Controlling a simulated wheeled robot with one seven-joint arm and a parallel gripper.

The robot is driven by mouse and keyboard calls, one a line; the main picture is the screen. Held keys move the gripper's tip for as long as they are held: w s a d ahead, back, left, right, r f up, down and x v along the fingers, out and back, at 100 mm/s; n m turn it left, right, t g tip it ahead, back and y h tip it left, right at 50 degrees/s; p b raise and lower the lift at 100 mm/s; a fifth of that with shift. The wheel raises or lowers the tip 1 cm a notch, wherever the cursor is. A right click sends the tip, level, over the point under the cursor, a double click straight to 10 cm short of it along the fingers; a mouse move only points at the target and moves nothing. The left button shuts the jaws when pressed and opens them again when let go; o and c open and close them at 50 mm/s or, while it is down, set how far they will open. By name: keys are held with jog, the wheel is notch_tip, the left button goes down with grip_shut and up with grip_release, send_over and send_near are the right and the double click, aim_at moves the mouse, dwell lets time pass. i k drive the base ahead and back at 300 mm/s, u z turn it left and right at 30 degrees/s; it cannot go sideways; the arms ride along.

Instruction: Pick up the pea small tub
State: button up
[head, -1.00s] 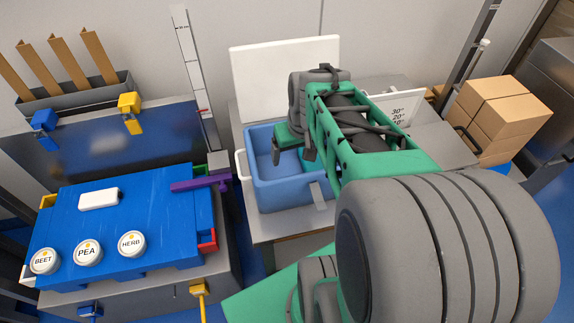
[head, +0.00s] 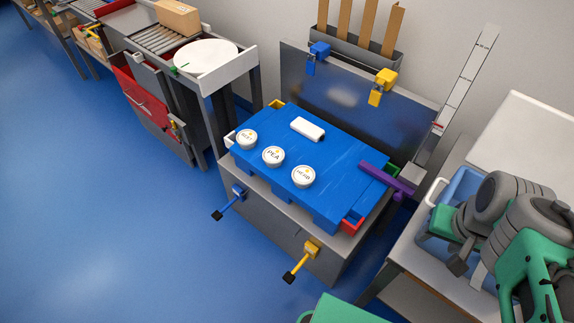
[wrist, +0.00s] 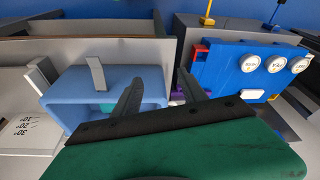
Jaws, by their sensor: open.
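The pea small tub (head: 273,156) is a small round tub with a white lid marked PEA. It stands on the blue board (head: 330,153) between the beet tub (head: 247,139) on its left and the herb tub (head: 303,176) on its right. In the wrist view the pea tub (wrist: 274,64) is the middle one of the three lids at the upper right. My gripper (wrist: 160,95) is open and empty, with its two fingers apart, over the edge of the blue bin. In the head view my gripper (head: 452,243) is at the right, well away from the tubs.
A white block (head: 308,129) lies behind the tubs. A purple bar (head: 385,179) lies at the board's right end. A blue bin (head: 459,192) stands on the bench at right. Yellow (head: 303,260) and blue (head: 229,201) levers project from the board's stand. Floor is clear at left.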

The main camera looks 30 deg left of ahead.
aim_at(274, 157)
jog(key=k, duration=1.1)
jog(key=u, duration=0.9)
jog(key=i, duration=1.05)
jog(key=u, duration=0.1)
jog(key=k, duration=1.25)
jog(key=z, duration=0.15)
jog(key=i, duration=0.85)
jog(key=u, duration=0.55)
jog(key=i, duration=0.75)
jog(key=u, duration=1.05)
jog(key=i, duration=0.35)
jog(key=u, duration=0.35)
